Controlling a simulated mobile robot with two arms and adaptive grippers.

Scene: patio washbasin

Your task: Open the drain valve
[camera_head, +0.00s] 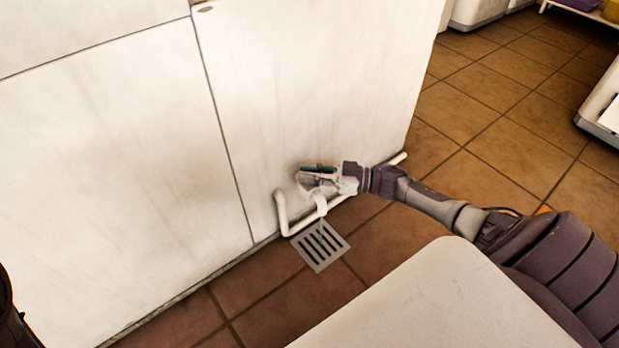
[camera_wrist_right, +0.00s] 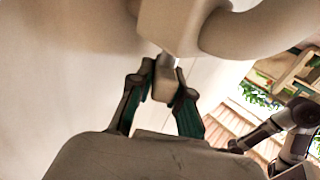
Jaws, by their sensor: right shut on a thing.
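A white drain pipe (camera_head: 282,213) runs low along the pale cabinet, with a short spout (camera_head: 321,205) pointing down above the floor grate. My right gripper (camera_head: 314,176) is at the cabinet's foot, just above the spout, and hides most of the valve in the head view. In the right wrist view, the two dark green-padded fingers (camera_wrist_right: 166,82) are closed around the small beige valve handle (camera_wrist_right: 164,86). The handle joins a larger beige valve body (camera_wrist_right: 175,24) by a short stem. I cannot tell how far the valve is turned. My left gripper is not in view.
A metal floor grate (camera_head: 320,246) lies under the spout. The pale cabinet wall (camera_head: 110,150) stands close behind the gripper. Brown floor tiles (camera_head: 500,130) are clear to the right. White furniture (camera_head: 600,105) stands at the right edge.

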